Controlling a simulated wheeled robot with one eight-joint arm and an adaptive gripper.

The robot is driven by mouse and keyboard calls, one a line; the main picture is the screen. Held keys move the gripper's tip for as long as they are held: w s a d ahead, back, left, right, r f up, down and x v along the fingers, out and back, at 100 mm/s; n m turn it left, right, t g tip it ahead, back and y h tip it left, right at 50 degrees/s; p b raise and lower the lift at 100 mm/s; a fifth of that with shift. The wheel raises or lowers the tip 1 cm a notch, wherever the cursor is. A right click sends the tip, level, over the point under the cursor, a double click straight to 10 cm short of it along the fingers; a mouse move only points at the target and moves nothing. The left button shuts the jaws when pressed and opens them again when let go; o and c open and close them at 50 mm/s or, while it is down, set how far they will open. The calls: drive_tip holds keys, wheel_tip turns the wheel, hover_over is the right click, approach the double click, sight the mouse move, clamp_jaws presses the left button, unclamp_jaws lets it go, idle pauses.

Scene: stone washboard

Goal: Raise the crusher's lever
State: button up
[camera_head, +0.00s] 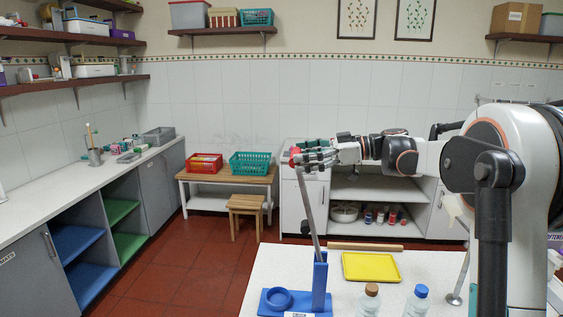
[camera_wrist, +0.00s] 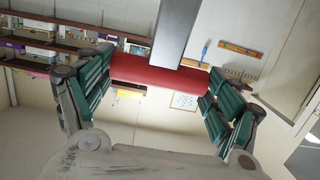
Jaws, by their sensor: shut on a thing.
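The crusher is a blue base with an upright post (camera_head: 320,283) on the white table, with a round blue cup (camera_head: 279,298) at its left. Its grey metal lever (camera_head: 311,215) rises steeply from the post, tilted a little to the left, and ends in a red handle (camera_head: 295,157). My gripper (camera_head: 312,157) is at the top of the lever, shut on the red handle. In the wrist view the red handle (camera_wrist: 155,73) lies across between the green finger pads, and the grey lever (camera_wrist: 177,30) runs up from it. The fingers partly hide the handle in the head view.
On the table are a yellow tray (camera_head: 371,266), a wooden rod (camera_head: 365,247), and two bottles, one brown-capped (camera_head: 370,300) and one blue-capped (camera_head: 417,302). A red basket (camera_head: 205,162) and a green basket (camera_head: 250,164) stand on a bench behind. The air around the lever is clear.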

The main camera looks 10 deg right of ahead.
drive_tip(key=shift+f+v, duration=0.1)
drive_tip(key=shift+v, duration=0.55)
drive_tip(key=shift+f+v, duration=0.15)
drive_tip(key=shift+v, duration=0.5)
drive_tip(key=o, duration=1.4)
drive_tip(key=shift+o, duration=0.2)
drive_tip(key=shift+r, duration=0.1)
drive_tip(key=v, duration=1.2)
